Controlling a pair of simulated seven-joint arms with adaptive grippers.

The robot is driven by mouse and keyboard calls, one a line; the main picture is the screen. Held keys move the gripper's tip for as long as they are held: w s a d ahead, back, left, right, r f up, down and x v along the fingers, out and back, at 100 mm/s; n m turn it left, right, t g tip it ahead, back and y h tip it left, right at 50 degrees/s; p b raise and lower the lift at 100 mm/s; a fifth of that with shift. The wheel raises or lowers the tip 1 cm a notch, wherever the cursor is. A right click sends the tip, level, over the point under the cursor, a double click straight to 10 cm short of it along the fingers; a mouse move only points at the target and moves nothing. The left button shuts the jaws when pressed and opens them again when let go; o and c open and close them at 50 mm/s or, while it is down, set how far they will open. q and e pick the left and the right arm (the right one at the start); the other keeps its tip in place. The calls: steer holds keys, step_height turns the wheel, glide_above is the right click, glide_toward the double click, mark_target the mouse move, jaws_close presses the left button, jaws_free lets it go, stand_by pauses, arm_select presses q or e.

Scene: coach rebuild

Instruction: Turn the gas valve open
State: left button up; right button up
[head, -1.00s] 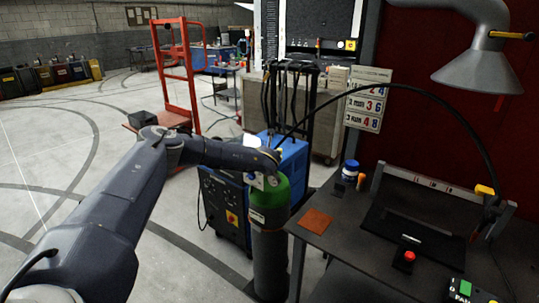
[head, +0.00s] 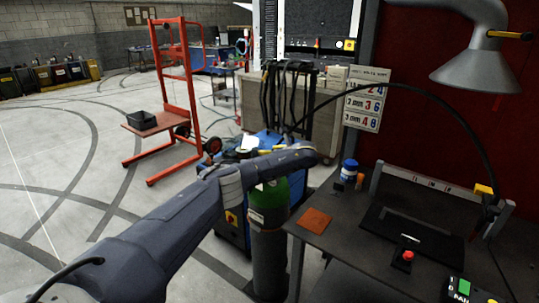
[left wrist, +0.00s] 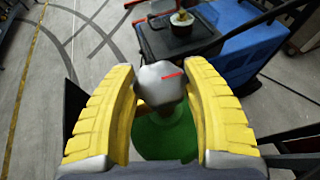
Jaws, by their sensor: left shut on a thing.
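The gas cylinder (head: 268,258) stands upright beside the bench, with a dark body and a green shoulder (head: 267,196). In the left wrist view, its valve knob (left wrist: 158,88) is a grey faceted cap with a short red mark, above the green cylinder top (left wrist: 165,135). The yellow fingers of my left gripper (left wrist: 160,76) are shut on the valve knob, one on each side. In the head view, my left arm reaches over the cylinder and hides the knob and most of the gripper. My right gripper is not in view.
A blue welding machine (left wrist: 245,50) stands close behind the cylinder. The dark bench (head: 345,235) on the right carries an orange square (head: 314,220), a blue-and-white jar (head: 349,171) and a red button (head: 408,256). A red hand truck (head: 178,95) stands at the back left. Open floor lies left.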

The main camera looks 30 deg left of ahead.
arm_select(q)
steer(key=shift+a+r+n+g+y, duration=0.2)
steer(key=shift+n+g+y, duration=0.1)
steer(key=shift+n+g, duration=0.2)
stand_by(0.3)
steer(key=o, duration=1.2)
steer(key=shift+d+f, duration=0.1)
steer(key=shift+d, duration=0.1)
steer(key=shift+s+d, duration=0.1)
steer(key=shift+d, duration=0.4)
steer(key=v, duration=1.1)
steer(key=shift+s+a+r, duration=0.1)
steer(key=shift+a+r, duration=0.05)
steer(key=shift+r, duration=0.1)
